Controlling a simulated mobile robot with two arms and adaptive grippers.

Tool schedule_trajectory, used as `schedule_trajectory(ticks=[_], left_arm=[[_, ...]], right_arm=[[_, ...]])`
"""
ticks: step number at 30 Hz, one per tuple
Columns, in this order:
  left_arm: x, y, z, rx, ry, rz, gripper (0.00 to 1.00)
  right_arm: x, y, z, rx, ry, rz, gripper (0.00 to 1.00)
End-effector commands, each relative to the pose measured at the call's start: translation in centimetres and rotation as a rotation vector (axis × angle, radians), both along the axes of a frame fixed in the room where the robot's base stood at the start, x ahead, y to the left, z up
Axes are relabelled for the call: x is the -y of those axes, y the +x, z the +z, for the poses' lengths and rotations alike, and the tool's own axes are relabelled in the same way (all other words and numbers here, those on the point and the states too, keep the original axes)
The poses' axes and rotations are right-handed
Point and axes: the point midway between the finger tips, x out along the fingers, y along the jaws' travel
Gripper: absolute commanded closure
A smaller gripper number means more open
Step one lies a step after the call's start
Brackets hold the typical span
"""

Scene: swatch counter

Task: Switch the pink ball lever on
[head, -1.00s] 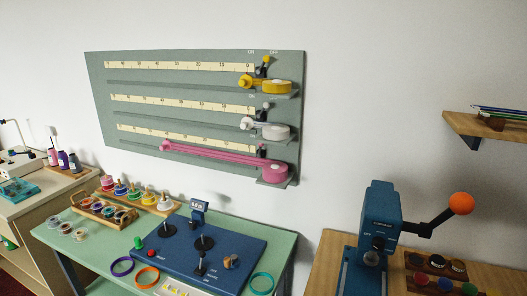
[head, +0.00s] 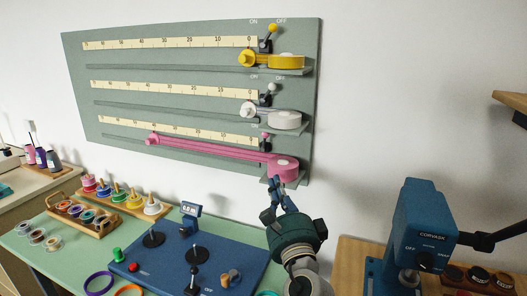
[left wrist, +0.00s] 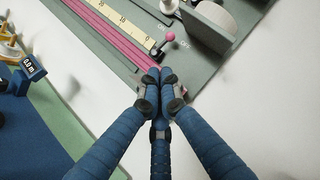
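The pink ball lever (head: 265,137) is on the lowest row of the grey wall panel (head: 200,73), just above the pink tape housing (head: 283,167). In the left wrist view the pink ball (left wrist: 169,37) tops a short dark stem that leans to the upper right. My left gripper (head: 273,187) is raised in front of the panel's lower right corner, below the lever. In the left wrist view its blue fingertips (left wrist: 158,74) are together, with nothing visible between them, and look apart from the lever. My right gripper is not in view.
The yellow ball lever (head: 272,28) and white ball lever (head: 271,88) are on the rows above. The pink housing and its ledge stick out close to my gripper. Below stand a blue control box (head: 225,262) and, to the right, a blue press (head: 425,220).

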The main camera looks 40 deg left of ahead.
Motion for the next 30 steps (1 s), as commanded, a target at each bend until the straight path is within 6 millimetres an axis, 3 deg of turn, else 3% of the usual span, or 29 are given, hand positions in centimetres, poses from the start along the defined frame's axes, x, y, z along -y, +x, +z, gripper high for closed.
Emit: schedule_trajectory(ticks=[5,17,30], left_arm=[[0.4,0.3,1.2,-0.001,0.07,0.016,1.0],[-0.1,0.8,1.5,-0.002,0.067,0.016,1.0],[-6.1,6.5,4.0,-0.001,0.068,0.018,1.0]], right_arm=[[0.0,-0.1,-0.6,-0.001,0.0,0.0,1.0],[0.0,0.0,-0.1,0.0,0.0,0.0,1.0],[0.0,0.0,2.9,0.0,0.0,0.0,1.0]])
